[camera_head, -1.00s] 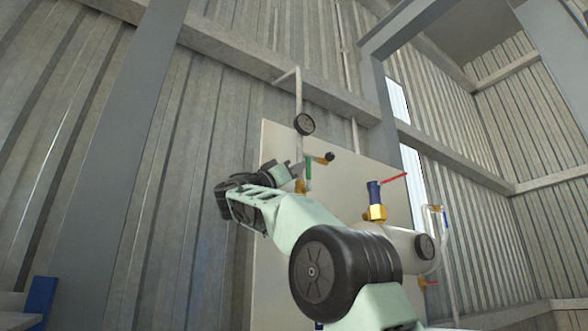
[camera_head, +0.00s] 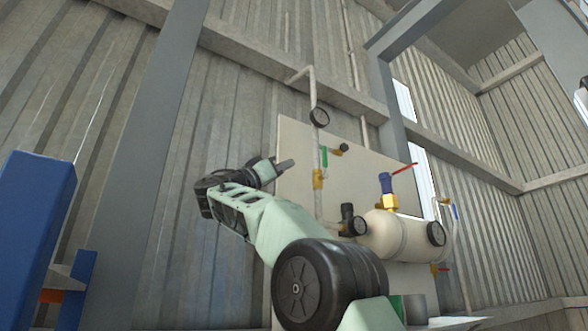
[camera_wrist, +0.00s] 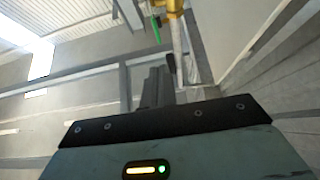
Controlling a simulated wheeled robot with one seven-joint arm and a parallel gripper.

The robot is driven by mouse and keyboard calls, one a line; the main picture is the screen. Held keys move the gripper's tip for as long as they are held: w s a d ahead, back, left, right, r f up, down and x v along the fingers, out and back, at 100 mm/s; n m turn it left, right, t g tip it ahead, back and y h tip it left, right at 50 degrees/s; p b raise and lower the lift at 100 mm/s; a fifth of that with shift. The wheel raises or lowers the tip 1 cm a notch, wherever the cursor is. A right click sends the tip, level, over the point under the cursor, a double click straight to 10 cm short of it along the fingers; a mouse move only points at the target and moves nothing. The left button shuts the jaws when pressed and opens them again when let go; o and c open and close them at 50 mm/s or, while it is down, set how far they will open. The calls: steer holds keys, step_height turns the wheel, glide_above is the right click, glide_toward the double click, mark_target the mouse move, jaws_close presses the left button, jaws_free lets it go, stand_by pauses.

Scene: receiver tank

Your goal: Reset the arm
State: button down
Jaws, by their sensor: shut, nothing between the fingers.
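My gripper (camera_head: 284,165) is shut and empty, at the end of my raised, bent arm. In the head view it points right, near the left edge of a pale panel (camera_head: 290,150), left of the vertical pipe. In the wrist view my gripper (camera_wrist: 158,75) shows as dark fingers close together, with nothing visible between them. A green valve handle (camera_wrist: 156,30) and a yellow fitting (camera_wrist: 174,6) show beyond it. I cannot tell whether the gripper touches anything.
A cream receiver tank (camera_head: 395,236) stands right of my arm, with a red-handled valve (camera_head: 388,190) on top. A blue post (camera_head: 35,225) stands at the left. The wall left of my arm looks clear.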

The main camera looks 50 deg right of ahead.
steer(key=shift+v, duration=0.9)
steer(key=shift+f, duration=0.15)
steer(key=w+a+f+n+t+y, duration=0.1)
steer(key=w+f+n+t+y, duration=0.3)
steer(key=w+f+n+t, duration=0.35)
steer(key=w+a+f+n+t+y, duration=0.25)
steer(key=w+f+n+t, duration=0.3)
steer(key=f+n, duration=0.4)
steer(key=s+a+f+n+t+y, duration=0.1)
steer(key=a+f+n+y, duration=0.35)
steer(key=f, duration=0.65)
steer(key=a+f+n+y, duration=0.1)
steer(key=a+f+y, duration=0.5)
steer(key=f, duration=0.6)
steer(key=s+a+f+n+g+y, duration=0.2)
steer(key=s+a+f, duration=0.4)
steer(key=a+f, duration=0.15)
steer(key=s+a+f+n+g+y, duration=0.1)
steer(key=s+a+f+n+y, duration=0.1)
steer(key=s+a+f, duration=0.6)
steer(key=s+a+f+n+g+y, duration=0.1)
steer(key=s+f+g+y, duration=0.1)
steer(key=s+f, duration=0.5)
steer(key=s+a+f+n+g+y, duration=0.1)
steer(key=s+a+f+g, duration=0.1)
steer(key=s+f, duration=0.6)
steer(key=s+g, duration=0.1)
steer(key=s, duration=0.6)
steer(key=shift+y, duration=0.4)
